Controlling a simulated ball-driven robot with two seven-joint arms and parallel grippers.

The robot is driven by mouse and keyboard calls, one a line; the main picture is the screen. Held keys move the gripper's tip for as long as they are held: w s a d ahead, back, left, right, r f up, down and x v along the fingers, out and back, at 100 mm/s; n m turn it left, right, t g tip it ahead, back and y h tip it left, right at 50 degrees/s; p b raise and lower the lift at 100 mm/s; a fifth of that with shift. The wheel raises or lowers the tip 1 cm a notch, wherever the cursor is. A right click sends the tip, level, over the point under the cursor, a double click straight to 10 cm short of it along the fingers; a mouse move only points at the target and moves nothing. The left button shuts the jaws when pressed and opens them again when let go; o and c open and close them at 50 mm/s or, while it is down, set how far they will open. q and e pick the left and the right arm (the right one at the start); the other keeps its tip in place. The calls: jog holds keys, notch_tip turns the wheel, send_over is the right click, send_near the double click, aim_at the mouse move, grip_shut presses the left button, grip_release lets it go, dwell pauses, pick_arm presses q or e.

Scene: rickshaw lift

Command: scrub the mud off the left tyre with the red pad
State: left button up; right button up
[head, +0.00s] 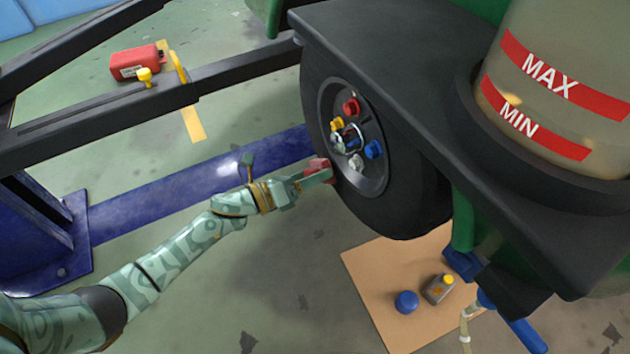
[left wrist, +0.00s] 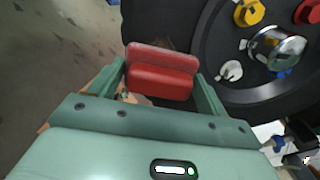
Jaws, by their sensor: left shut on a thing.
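The tyre (head: 405,205) is black, with a dark hub (head: 362,140) carrying red, yellow, white and blue caps around a chrome ring. It hangs under a dark fender. My left gripper (head: 318,176) is shut on the red pad (head: 318,164), at the lower left edge of the tyre. In the left wrist view the pad (left wrist: 160,80) sits between both fingers, against or very near the black tyre (left wrist: 190,22). A faint brownish patch shows just beyond the pad; I cannot tell if it is mud. My right gripper is not in view.
Dark lift arms (head: 160,95) and a blue floor beam (head: 200,188) lie left of the wheel. A red container (head: 135,62) lies behind. A MAX/MIN tank (head: 560,70) stands right.

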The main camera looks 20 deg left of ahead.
aim_at(322, 157)
pick_arm(q)
jog(key=shift+w+a+r, duration=0.65)
jog(key=shift+w+a, duration=0.3)
jog(key=shift+a, duration=0.05)
jog(key=shift+a+r, duration=0.1)
jog(key=shift+a, duration=0.1)
jog(key=shift+s+d+f+b, duration=0.2)
jog(key=shift+s+d+f, duration=0.4)
jog(key=shift+d, duration=0.3)
jog(key=shift+s+d+f+b, duration=0.25)
jog(key=shift+s+d+f, duration=0.25)
jog(key=shift+s+d, duration=0.35)
jog(key=shift+s+d+f+b, duration=0.2)
jog(key=shift+s+d+f, duration=0.35)
jog(key=shift+d, duration=0.45)
jog(key=shift+a, duration=0.1)
jog(key=shift+v, duration=2.95)
jog(key=shift+a, duration=0.1)
jog(key=shift+p+v, duration=0.3)
jog(key=shift+v, duration=1.15)
